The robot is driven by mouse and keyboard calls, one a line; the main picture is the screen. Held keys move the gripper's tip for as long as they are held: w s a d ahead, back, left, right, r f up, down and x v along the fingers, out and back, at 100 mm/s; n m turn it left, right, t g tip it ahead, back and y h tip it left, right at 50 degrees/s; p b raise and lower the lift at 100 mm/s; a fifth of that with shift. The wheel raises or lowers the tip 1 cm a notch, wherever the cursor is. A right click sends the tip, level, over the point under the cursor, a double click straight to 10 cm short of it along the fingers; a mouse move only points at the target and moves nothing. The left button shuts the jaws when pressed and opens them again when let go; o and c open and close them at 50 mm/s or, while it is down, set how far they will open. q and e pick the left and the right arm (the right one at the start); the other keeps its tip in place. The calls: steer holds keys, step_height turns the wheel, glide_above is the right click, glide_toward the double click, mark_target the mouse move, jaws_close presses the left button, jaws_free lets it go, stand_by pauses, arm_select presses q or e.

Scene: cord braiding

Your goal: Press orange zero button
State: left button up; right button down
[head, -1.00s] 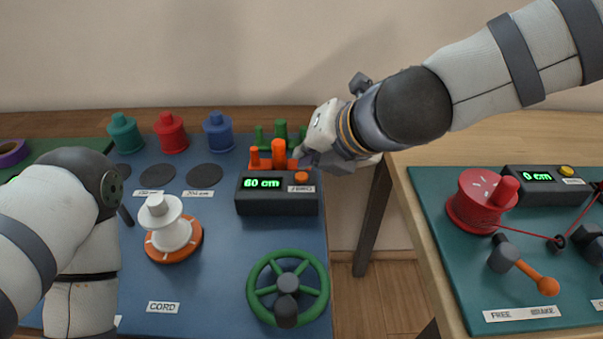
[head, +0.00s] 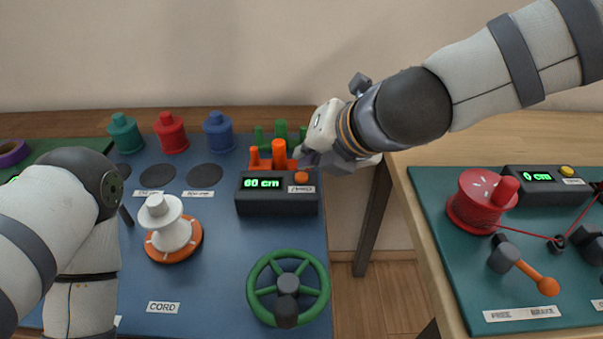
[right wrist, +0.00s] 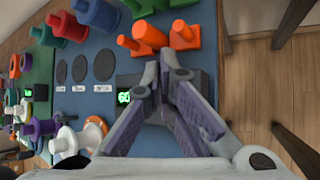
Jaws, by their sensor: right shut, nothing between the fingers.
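The orange zero button (head: 302,177) sits on the right part of the dark counter box (head: 277,205), above a small label. The box's green display (head: 262,183) reads 60 cm. My right gripper (head: 306,158) is shut and empty, its fingertips just behind and above the button; I cannot tell whether they touch it. In the right wrist view the shut fingers (right wrist: 158,72) hide the button and cover part of the box with the green display (right wrist: 124,97). My left arm shows at the left, but its gripper is not visible.
Orange pegs (head: 279,153) and green pegs (head: 281,129) stand just behind the box. A white spool (head: 167,228) and a green handwheel (head: 288,288) are in front on the blue board (head: 225,270). A second table (head: 411,178) with a red spool (head: 480,205) stands right, across a gap.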

mark_target(306, 174)
arm_select(q)
steer(key=shift+s+f, duration=0.15)
arm_select(e)
steer(key=shift+f, duration=0.45)
arm_select(q)
steer(key=shift+s+f, duration=0.15)
arm_select(e)
steer(key=shift+f, duration=0.4)
steer(key=shift+r, duration=0.15)
arm_select(q)
steer(key=shift+w+r+p, duration=0.4)
steer(key=shift+w+r, duration=0.35)
arm_select(e)
steer(key=shift+r, duration=0.65)
step_height(306, 174, up, 3)
steer(key=shift+r+p, duration=0.2)
steer(key=shift+p, duration=0.7)
steer(key=shift+r+p, duration=0.35)
steer(key=shift+r, duration=0.6)
arm_select(q)
steer(key=shift+t, duration=0.9)
steer(key=w+r, duration=0.3)
steer(key=shift+w, duration=0.2)
arm_select(e)
steer(key=shift+f, duration=0.15)
